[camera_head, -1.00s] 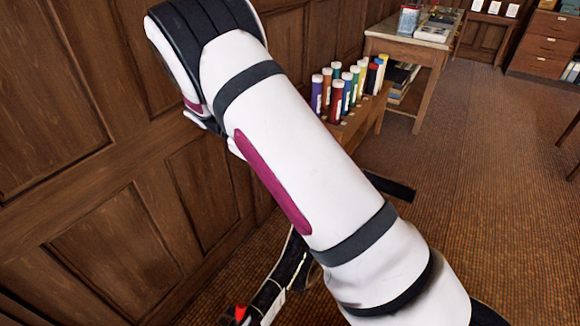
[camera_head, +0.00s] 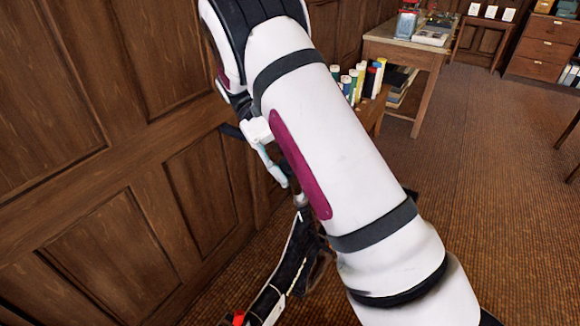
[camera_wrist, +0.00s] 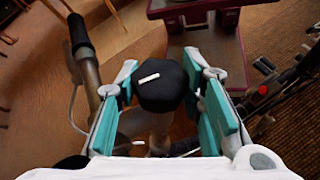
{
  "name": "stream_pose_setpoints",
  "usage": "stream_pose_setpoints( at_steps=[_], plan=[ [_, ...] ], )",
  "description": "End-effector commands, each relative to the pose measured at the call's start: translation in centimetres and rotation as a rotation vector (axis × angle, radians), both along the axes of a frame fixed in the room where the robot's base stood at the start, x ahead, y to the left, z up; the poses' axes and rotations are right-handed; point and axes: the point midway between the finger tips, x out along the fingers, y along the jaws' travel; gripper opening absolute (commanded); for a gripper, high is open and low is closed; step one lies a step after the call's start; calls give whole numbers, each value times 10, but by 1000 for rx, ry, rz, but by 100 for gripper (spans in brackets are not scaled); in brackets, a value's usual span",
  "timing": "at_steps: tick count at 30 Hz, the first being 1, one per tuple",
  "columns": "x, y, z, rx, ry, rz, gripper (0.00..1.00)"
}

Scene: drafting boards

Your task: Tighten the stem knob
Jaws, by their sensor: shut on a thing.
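The stem knob (camera_wrist: 160,86) is black and faceted, with a short white mark on its top face. It sits on a pale stem (camera_wrist: 158,130) in the middle of the wrist view. My gripper (camera_wrist: 160,74) has its teal fingers on the left and right of the knob, shut on it. In the head view, part of my gripper (camera_head: 272,166) shows beside my white arm, near the wood-panelled wall. The knob cannot be made out there, as my arm blocks much of the middle.
Several coloured tubes (camera_head: 362,78) stand on a low wooden shelf behind my arm. A wooden table (camera_head: 392,42) with boxes stands farther back. The panelled wall (camera_head: 95,170) is close on the left. Brown carpet (camera_head: 480,170) lies clear to the right.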

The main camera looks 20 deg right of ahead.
Motion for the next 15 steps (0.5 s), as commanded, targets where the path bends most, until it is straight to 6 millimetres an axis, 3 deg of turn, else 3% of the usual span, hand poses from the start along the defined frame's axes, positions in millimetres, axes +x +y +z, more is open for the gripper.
stream_pose_setpoints(
  at_steps=[7, 8, 10, 15],
  plan=[
    [0, 1, 1, 0, 2, -1, 7],
    [0, 1, 1, 0, 2, -1, 37],
    [0, 0, 1, 0, 2, -1, 53],
    [0, 0, 0, 0, 1, 0, 56]
  ],
)
